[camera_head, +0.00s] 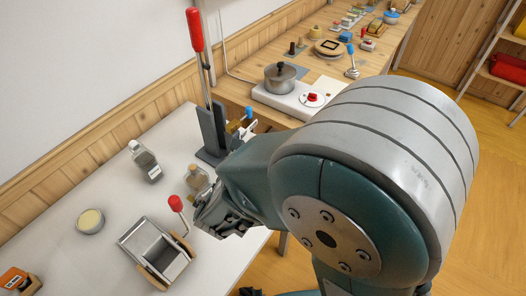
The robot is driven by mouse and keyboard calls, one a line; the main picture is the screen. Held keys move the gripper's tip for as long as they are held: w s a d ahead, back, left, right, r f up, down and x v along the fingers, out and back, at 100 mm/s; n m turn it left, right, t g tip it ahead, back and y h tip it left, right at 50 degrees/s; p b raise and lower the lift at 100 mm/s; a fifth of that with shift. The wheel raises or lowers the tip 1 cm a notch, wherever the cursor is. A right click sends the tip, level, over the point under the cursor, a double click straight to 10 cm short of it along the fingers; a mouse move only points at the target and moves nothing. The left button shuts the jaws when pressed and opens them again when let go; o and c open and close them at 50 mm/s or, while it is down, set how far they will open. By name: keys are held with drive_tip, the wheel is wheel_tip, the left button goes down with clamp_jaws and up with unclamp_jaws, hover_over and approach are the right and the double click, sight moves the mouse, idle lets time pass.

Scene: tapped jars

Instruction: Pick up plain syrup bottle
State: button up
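I cannot read any label, so I cannot tell which is the plain syrup bottle. My gripper (222,220) is above the table's right part, right of and nearer than both bottles. Its fingertips are dark and crowded together in this view, and I cannot tell whether they are apart. I see nothing clearly held.
A metal box with wooden sides (158,252) and a red-knobbed crank stands left of my gripper. A tall red-handled lever press (208,120) stands behind.

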drive_tip(key=x, duration=0.6)
drive_tip(key=f+x, duration=0.1)
drive_tip(key=x, duration=0.3)
drive_tip(key=shift+a, duration=0.15)
drive_tip(key=shift+w+f, duration=0.15)
drive_tip(key=shift+w, duration=0.1)
drive_tip(key=shift+a, duration=0.2)
drive_tip(key=shift+c, duration=0.9)
drive_tip(key=shift+d, duration=0.15)
clamp_jaws()
